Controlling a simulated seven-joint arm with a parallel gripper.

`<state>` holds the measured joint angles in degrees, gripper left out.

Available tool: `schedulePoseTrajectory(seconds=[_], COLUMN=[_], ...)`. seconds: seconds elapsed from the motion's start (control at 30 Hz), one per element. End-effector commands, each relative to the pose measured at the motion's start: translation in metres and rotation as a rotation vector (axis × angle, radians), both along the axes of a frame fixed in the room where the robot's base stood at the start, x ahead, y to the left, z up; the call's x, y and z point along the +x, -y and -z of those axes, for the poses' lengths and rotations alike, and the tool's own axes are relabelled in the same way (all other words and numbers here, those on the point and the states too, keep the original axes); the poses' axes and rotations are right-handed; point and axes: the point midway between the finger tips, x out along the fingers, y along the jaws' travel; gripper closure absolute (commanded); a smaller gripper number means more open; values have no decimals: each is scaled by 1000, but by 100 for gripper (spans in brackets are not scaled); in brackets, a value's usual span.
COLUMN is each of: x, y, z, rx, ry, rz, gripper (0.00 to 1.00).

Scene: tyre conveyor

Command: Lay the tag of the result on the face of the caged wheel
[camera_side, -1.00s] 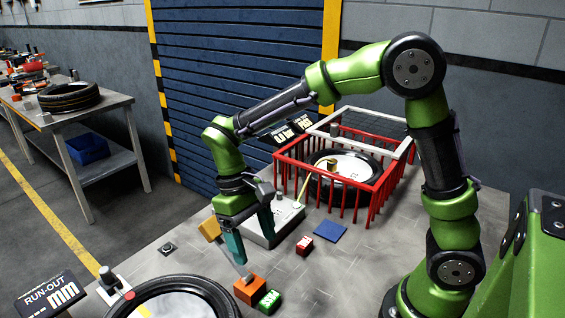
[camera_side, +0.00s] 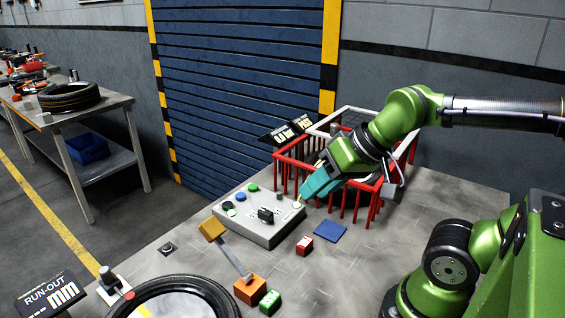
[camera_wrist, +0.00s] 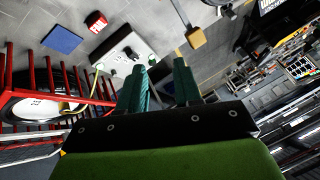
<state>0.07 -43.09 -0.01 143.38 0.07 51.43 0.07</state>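The caged wheel (camera_wrist: 38,105) lies inside the red-barred cage (camera_wrist: 103,83), at the left of the wrist view; in the side view my arm hides most of it. A red tag (camera_side: 304,245) with white marks lies on the table beside a blue square (camera_side: 330,232). It also shows in the wrist view (camera_wrist: 95,22). A green tag (camera_side: 270,301) with white marks lies near the front, against an orange block (camera_side: 249,289). My gripper (camera_side: 305,192) is at the cage's front-left corner, above the table. In the wrist view its teal fingers (camera_wrist: 160,77) stand apart with nothing between them.
A grey control box (camera_side: 262,222) with coloured buttons stands left of the cage. A grey rod with a yellow head (camera_side: 212,229) leans from the orange block. Another wheel (camera_side: 220,295) lies at the front left by a RUN-OUT display (camera_side: 47,292). Black displays (camera_side: 285,132) stand behind the cage.

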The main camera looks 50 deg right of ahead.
Motion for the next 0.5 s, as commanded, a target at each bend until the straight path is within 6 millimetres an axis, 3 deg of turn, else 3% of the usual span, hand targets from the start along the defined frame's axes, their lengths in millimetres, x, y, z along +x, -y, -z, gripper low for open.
schedulePoseTrajectory(seconds=[0.27,0.5], x=[0,16], y=[-3,-37], z=[1,27], rx=[-1,6], ry=[-5,-201], rz=[-12,-87], gripper=[66,66])
